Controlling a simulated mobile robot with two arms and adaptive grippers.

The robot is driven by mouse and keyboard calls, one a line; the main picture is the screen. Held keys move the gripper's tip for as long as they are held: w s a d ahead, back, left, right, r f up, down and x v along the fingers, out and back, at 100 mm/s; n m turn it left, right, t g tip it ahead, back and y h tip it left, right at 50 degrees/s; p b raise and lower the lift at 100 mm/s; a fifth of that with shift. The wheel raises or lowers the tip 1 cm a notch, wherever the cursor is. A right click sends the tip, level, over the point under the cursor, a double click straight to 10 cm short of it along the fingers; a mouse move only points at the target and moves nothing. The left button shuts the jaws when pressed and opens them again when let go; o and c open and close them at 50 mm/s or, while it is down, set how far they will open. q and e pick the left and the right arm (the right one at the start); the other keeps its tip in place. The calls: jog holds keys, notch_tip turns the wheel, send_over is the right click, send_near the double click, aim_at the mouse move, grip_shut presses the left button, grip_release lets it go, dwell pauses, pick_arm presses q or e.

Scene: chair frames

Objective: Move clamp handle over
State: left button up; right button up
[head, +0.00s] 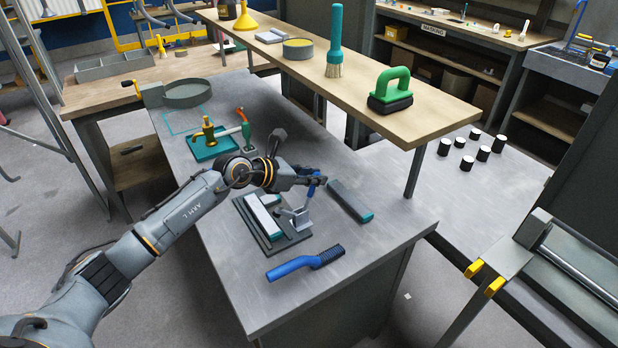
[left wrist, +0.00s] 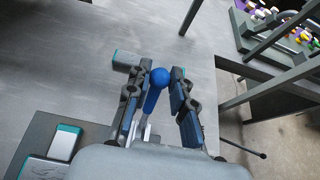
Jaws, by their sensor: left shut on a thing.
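The clamp (head: 297,217) has a grey bracket on a dark base plate (head: 277,241) on the metal bench. A pale bar with a teal end (head: 262,213) lies on the same plate. The clamp's blue handle (head: 312,190) stands up from the bracket. My left gripper (head: 317,180) is shut on this handle. In the left wrist view the handle's round blue knob (left wrist: 160,77) shows between the two fingers of my left gripper (left wrist: 156,88). The handle's lower part is partly hidden by the gripper body. My right gripper is not in view.
A grey bar with a teal end (head: 349,200) lies right of the clamp, and a blue-handled brush (head: 305,262) lies in front. A raised wooden shelf (head: 350,80) overhangs the bench's far side. A teal tray (head: 212,144) sits farther back. The bench's front corner is clear.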

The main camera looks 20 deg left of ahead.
pick_arm(q)
jog(key=shift+b+x, duration=0.35)
jog(key=shift+x, duration=0.7)
jog(key=shift+w+d+f+b, duration=0.5)
jog(key=shift+w+f+b, duration=0.15)
jog(key=shift+f+b, duration=0.25)
jog(key=shift+w+d+f+b, duration=0.2)
jog(key=shift+w+d+b, duration=0.05)
jog(key=shift+w+b, duration=0.1)
